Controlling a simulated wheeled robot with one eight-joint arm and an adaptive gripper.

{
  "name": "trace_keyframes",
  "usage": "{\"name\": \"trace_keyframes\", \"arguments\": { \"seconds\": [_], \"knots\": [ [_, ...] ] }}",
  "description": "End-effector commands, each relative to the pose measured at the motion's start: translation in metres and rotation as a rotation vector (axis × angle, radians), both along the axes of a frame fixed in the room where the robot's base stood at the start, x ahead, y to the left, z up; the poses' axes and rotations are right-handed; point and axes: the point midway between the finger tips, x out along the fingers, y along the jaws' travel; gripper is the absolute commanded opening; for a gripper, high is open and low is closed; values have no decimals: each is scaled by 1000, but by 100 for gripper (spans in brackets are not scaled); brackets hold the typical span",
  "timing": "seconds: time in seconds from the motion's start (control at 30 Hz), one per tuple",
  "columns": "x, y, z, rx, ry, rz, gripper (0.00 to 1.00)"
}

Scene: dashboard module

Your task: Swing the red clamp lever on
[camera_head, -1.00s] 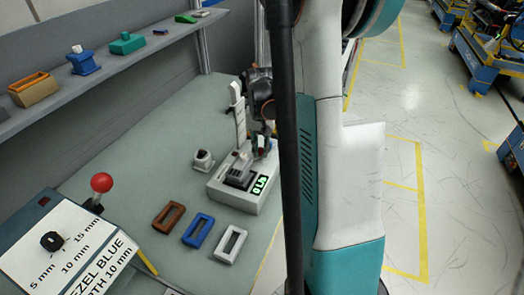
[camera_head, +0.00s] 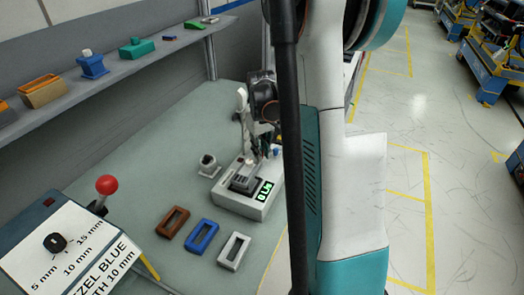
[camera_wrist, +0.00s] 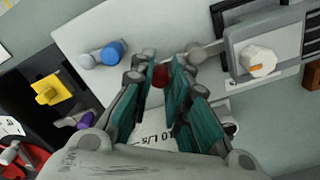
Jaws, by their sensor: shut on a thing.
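The red clamp lever (camera_wrist: 160,76) shows as a small red end between my fingertips in the wrist view. My gripper (camera_wrist: 165,72) is shut on it, with the teal-padded fingers on either side. A thin pale rod runs from near the fingertips toward a grey block (camera_wrist: 275,55) with a white knob. In the head view, my gripper (camera_head: 262,140) is over the far side of the pale dashboard module (camera_head: 238,202), which has a green lit display (camera_head: 264,191). My arm hides part of it, and I cannot make out the lever there.
A blue cylinder (camera_wrist: 112,52) and a yellow part (camera_wrist: 48,89) lie near the fingers. Brown (camera_head: 172,222), blue (camera_head: 201,236) and white (camera_head: 234,251) frames lie in front of the module. A red-knobbed lever (camera_head: 106,186) stands by the sign panel.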

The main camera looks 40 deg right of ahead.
Motion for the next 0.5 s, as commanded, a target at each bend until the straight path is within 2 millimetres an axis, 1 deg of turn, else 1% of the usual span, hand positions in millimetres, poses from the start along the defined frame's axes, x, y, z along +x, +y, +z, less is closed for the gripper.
{"name": "trace_keyframes", "arguments": {
  "seconds": [0.4,0.43,0.47,0.5],
  "knots": [
    [1,0,0,0,-1,7,0],
    [1,0,0,0,-1,7,20],
    [1,0,0,0,-1,7,27],
    [1,0,0,0,-1,7,36]
  ]
}}
